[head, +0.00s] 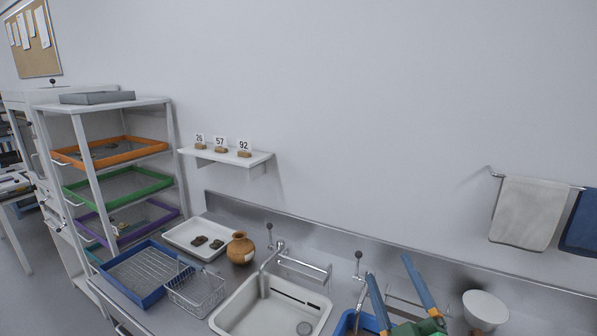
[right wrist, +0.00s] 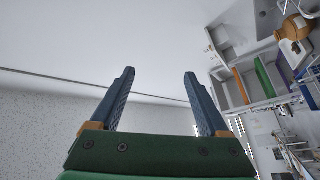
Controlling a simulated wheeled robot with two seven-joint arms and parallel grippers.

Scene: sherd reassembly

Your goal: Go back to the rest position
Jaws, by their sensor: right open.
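My right gripper (head: 390,277) is at the bottom right of the head view, its two blue fingers pointing up over the right part of the counter. In the right wrist view the fingers (right wrist: 160,95) stand apart with nothing between them, so it is open and empty. My left gripper is not in view. A brown pot (head: 240,250) stands upright on the counter behind the sink. Dark sherds (head: 208,242) lie in a white tray (head: 181,246) beside the pot. The pot also shows at the top right of the right wrist view (right wrist: 293,28).
The sink (head: 245,309) is at the bottom centre, with a blue rack tray (head: 140,291) and a wire basket (head: 195,289) to its left. A shelf rack (head: 120,103) with coloured trays stands at left. A white bowl (head: 486,307) is right of the gripper. Towels (head: 527,212) hang on the wall.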

